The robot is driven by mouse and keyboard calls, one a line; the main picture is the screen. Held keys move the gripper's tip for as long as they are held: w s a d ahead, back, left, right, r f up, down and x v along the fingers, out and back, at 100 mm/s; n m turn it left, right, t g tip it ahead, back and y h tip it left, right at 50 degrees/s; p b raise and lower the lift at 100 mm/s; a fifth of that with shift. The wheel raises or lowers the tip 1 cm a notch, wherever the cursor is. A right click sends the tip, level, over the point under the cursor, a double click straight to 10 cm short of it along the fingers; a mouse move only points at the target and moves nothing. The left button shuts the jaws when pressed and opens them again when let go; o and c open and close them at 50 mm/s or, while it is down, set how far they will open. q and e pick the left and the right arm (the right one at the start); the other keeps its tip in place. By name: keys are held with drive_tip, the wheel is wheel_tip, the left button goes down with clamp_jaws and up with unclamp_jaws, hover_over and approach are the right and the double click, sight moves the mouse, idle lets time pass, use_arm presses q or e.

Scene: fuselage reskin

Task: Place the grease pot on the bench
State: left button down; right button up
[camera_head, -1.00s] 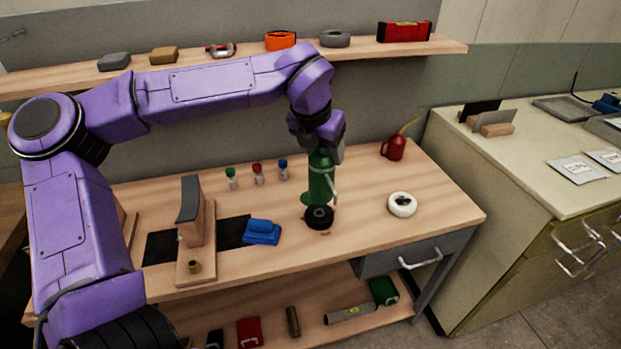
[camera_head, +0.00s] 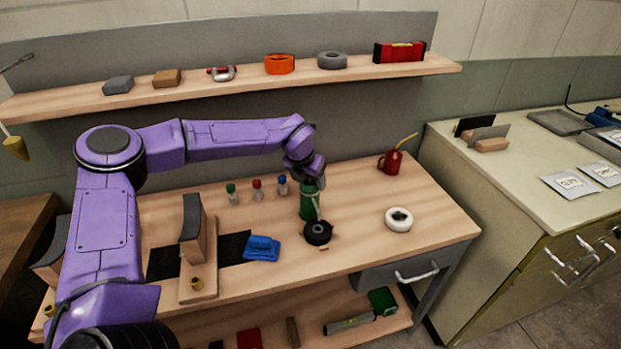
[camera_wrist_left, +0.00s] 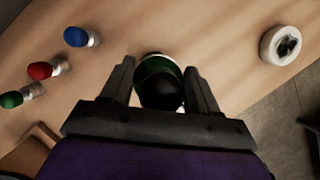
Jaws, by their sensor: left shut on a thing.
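My left gripper (camera_head: 306,177) is shut around the upper part of a green bottle-like pot (camera_head: 309,204) with a pale strip on its side. In the left wrist view the pot's dark round top and green body (camera_wrist_left: 160,84) sit between the two fingers. It is upright at the bench (camera_head: 350,250), just behind a black ring-shaped roll (camera_head: 317,233). Its base looks at or very near the bench top; contact is unclear. No label shows whether it is the grease pot. My right gripper is not in view.
Small bottles with green, red and blue caps (camera_head: 282,186) stand left of the pot. A red oil can (camera_head: 391,162) and a white roll (camera_head: 399,219) are to its right. A blue cloth (camera_head: 261,248) lies front left. Bench between pot and white roll is clear.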

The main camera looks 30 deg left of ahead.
use_arm(q)
drive_tip(key=shift+d, duration=0.1)
drive_tip(key=shift+c, duration=1.3)
unclamp_jaws()
drive_tip(key=shift+f, duration=0.1)
drive_tip(key=shift+r, duration=0.35)
drive_tip(key=b+v, duration=0.1)
drive_tip(key=v, duration=1)
drive_tip(key=shift+s+r, duration=0.2)
drive_tip(key=shift+r, duration=0.15)
